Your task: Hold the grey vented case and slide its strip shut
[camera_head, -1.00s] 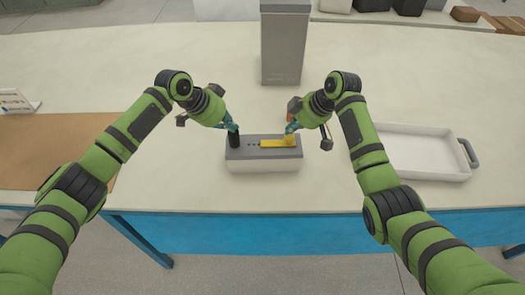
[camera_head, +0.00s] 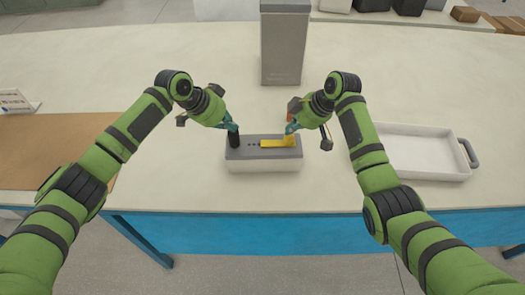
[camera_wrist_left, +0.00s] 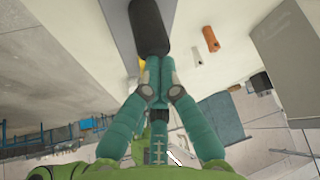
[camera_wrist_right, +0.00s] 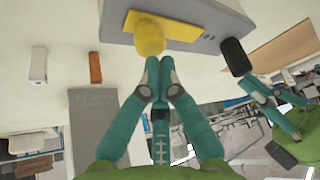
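The grey vented case (camera_head: 262,163) lies on the table between my arms. Its yellow strip (camera_head: 275,143) lies along the top's right part, with a yellow knob (camera_wrist_right: 150,36) at its right end. Several small dark vents show left of the strip. A black post (camera_head: 234,140) stands at the case's left end. My left gripper (camera_wrist_left: 158,62) has its fingertips together against or very near the post (camera_wrist_left: 149,28); contact is hard to tell. My right gripper (camera_wrist_right: 160,62) has its fingertips together right at the yellow knob, neither finger visibly around it.
A tall grey box (camera_head: 285,48) stands behind the case. A white tray (camera_head: 420,172) with a grey handle is at the right, and a brown mat (camera_head: 50,150) at the left. An orange piece (camera_wrist_right: 95,67) and a white piece (camera_wrist_right: 38,65) are on the table near the case.

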